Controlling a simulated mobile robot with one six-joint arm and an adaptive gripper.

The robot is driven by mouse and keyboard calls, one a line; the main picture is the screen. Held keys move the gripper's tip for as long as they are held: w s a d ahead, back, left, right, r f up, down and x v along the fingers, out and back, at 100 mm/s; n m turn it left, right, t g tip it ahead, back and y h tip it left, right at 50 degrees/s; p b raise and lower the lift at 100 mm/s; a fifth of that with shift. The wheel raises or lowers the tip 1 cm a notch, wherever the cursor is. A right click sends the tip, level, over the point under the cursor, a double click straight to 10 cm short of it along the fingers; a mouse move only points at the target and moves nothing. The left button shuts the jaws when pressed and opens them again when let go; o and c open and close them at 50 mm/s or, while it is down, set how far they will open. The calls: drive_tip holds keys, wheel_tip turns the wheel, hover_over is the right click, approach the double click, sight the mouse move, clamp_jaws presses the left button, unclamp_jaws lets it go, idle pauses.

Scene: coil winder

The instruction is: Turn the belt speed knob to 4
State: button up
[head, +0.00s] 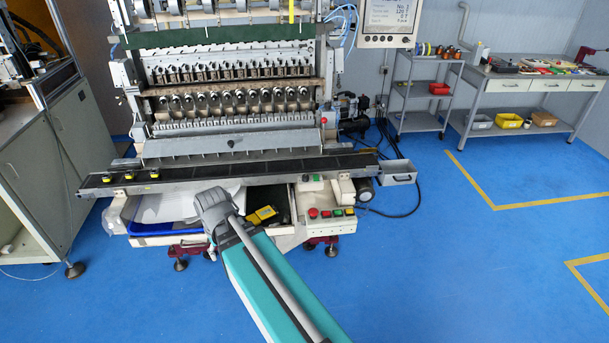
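The long dark conveyor belt (270,168) runs across the front of the coil winder (230,90). A few small dark parts with yellow (128,177) sit at its left end. Below its right half is a small light control box (313,184) with small buttons or knobs on top. A lower control panel (326,226) has a red round button and several red, green and yellow ones. I cannot tell which of these is the belt speed knob, nor read any scale. My arm reaches from the bottom up to a grey joint in front of the machine.
A grey bin (399,176) stands at the belt's right end. A blue tray (152,229) and yellow items (262,214) lie below the belt. A cabinet (45,150) stands left. A workbench (540,83) and cart (425,100) stand back right. The blue floor at right is clear.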

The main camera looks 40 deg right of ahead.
drive_tip(key=w+d+r+m+t+p, duration=0.1)
drive_tip(key=w+d+r, duration=0.15)
drive_tip(key=d, duration=0.25)
drive_tip(key=w+d+r+p, duration=0.1)
drive_tip(key=w+d+p, duration=0.15)
drive_tip(key=d, duration=0.25)
drive_tip(key=m+t+h+p, duration=0.2)
drive_tip(key=m+t+p, duration=0.1)
drive_tip(key=p, duration=0.2)
approach(306, 176)
drive_tip(key=d+v, duration=0.1)
drive_tip(key=v, duration=0.4)
drive_tip(key=shift+w+a+f, duration=0.15)
drive_tip(key=shift+w+a, duration=0.1)
drive_tip(key=shift+a, duration=0.1)
drive_tip(key=shift+f+b, duration=0.15)
drive_tip(key=shift+b, duration=0.25)
drive_tip(key=b+x, duration=1.2)
drive_tip(key=x, duration=0.1)
drive_tip(key=shift+a+f, duration=0.1)
drive_tip(key=shift+f, duration=0.15)
drive_tip(key=shift+c, duration=0.2)
clamp_jaws()
